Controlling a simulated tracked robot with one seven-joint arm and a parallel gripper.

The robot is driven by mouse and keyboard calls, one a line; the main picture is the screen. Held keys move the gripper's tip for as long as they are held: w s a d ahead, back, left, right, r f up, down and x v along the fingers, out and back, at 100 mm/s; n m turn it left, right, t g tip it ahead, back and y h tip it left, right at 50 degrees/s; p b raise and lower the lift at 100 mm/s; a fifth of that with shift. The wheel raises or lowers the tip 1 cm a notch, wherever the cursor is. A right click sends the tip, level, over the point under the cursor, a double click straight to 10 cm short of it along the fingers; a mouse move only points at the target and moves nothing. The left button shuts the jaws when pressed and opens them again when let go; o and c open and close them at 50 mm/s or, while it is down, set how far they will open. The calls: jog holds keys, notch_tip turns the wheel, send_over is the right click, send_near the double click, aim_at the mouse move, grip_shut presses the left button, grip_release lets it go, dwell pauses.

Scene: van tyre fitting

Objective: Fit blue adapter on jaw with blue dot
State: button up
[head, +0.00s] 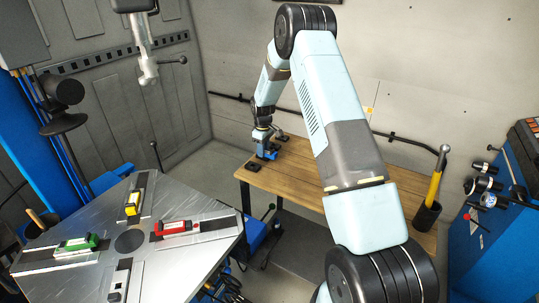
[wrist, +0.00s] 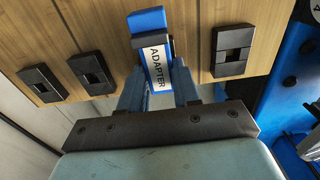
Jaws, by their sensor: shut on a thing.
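The blue adapter (wrist: 149,22), with a white label reading ADAPTER, is between the fingers of my gripper (wrist: 158,85) in the wrist view. My gripper is shut on it. In the head view my gripper (head: 264,137) points down at the wooden bench's far left part, with the blue adapter (head: 267,153) below it. I cannot tell whether the adapter touches the bench. The steel turntable (head: 85,215) carries yellow (head: 132,205), red (head: 172,228) and green (head: 78,243) adapters on three jaws. A front jaw (head: 118,284) shows no coloured adapter; no blue dot is discernible.
Black holders (wrist: 40,82), (wrist: 91,72) and (wrist: 232,50) sit on the wooden bench (head: 305,172). A yellow-handled hammer (head: 434,185) stands in a black cup on the right. A blue post (head: 35,150) rises behind the turntable. A gap separates bench and turntable.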

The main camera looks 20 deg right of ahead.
jog(key=shift+r, duration=0.6)
jog(key=shift+r, duration=0.6)
jog(key=shift+r, duration=1.05)
